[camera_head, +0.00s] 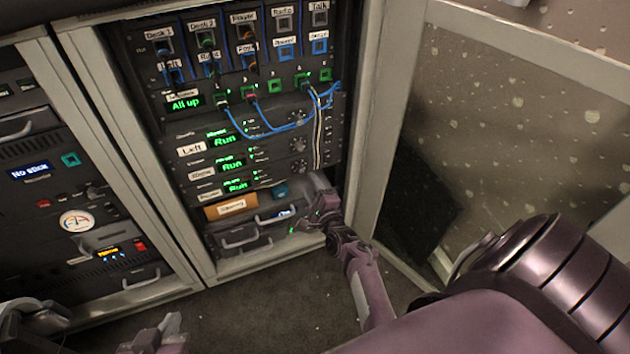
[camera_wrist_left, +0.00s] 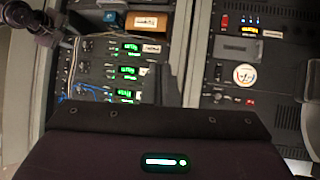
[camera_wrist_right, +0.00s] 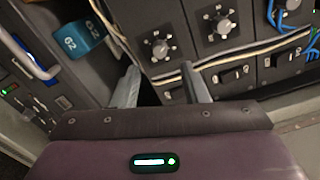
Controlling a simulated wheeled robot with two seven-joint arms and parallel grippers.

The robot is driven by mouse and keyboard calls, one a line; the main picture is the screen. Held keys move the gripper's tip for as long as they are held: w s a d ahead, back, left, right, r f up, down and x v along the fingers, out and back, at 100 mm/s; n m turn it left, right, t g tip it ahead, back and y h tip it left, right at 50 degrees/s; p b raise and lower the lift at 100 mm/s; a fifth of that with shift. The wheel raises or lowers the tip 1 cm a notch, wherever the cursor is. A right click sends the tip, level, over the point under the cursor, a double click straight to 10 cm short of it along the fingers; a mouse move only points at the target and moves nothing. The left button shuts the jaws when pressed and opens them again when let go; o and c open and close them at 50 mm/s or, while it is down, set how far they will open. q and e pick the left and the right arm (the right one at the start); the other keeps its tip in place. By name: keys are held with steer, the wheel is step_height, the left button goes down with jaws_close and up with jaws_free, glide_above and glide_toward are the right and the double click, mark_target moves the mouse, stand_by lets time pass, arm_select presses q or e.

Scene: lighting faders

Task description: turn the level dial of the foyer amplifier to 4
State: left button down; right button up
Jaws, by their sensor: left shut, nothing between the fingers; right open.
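Three amplifier units with green "Run" displays are stacked in the middle rack. My left gripper (camera_head: 170,326) is shut and empty, low in front of the racks.
White and blue cables (camera_head: 318,130) hang just right of the dials. A teal block (camera_wrist_right: 84,38) sits near my right gripper, beside a drawer with a handle (camera_head: 240,240). An open cabinet door (camera_head: 500,130) stands to the right. Another rack is at the left.

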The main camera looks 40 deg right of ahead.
arm_select(q)
steer(key=s+f+g, duration=0.1)
steer(key=f, duration=0.1)
steer(key=s+a+f+g+y, duration=0.1)
steer(key=s, duration=0.1)
steer(key=shift+s+f+g, duration=0.3)
steer(key=shift+f, duration=0.1)
arm_select(e)
steer(key=shift+v, duration=1)
arm_select(q)
steer(key=shift+d, duration=0.1)
arm_select(e)
steer(key=shift+n, duration=0.3)
